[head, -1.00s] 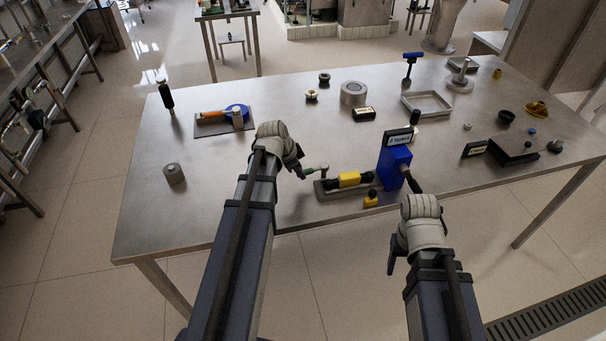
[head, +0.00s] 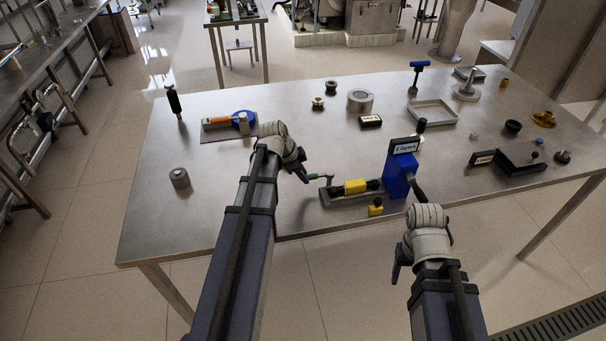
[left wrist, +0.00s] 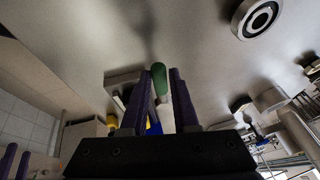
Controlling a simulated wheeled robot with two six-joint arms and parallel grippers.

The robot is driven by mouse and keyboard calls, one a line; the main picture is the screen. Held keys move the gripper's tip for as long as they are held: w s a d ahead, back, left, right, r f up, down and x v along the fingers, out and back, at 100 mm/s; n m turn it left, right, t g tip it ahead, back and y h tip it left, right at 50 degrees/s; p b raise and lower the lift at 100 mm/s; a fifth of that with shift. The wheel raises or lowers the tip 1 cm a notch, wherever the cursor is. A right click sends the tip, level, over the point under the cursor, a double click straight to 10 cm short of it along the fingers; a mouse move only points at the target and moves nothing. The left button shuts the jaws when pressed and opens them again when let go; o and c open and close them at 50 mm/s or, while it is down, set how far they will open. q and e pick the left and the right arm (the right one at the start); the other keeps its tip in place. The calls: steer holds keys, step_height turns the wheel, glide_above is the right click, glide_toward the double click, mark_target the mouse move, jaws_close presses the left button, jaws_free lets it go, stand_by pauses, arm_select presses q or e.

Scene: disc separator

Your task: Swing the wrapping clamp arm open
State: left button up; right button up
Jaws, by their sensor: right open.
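The wrapping fixture stands near the table's front edge, with a grey base (head: 338,199), a yellow block (head: 355,187) and a blue block (head: 398,177) under a "2 layers" sign (head: 404,145). The clamp arm's green handle (head: 313,177) sticks out to the left of the base; its green end also shows in the left wrist view (left wrist: 160,79). My left gripper (head: 304,178) is at this handle. In the left wrist view its fingers (left wrist: 161,92) flank the handle closely and appear closed on it. My right gripper (head: 396,273) is open and empty, in front of the table edge.
A tray (head: 434,112) and a dark box (head: 520,158) are at right. The front left tabletop is clear.

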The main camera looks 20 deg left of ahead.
arm_select(q)
steer(key=shift+o, duration=0.5)
steer(key=shift+r, duration=0.15)
steer(key=p+v, duration=0.7)
steer(key=shift+r, duration=0.25)
steer(key=shift+s+a, duration=0.1)
steer(key=shift+s, duration=0.05)
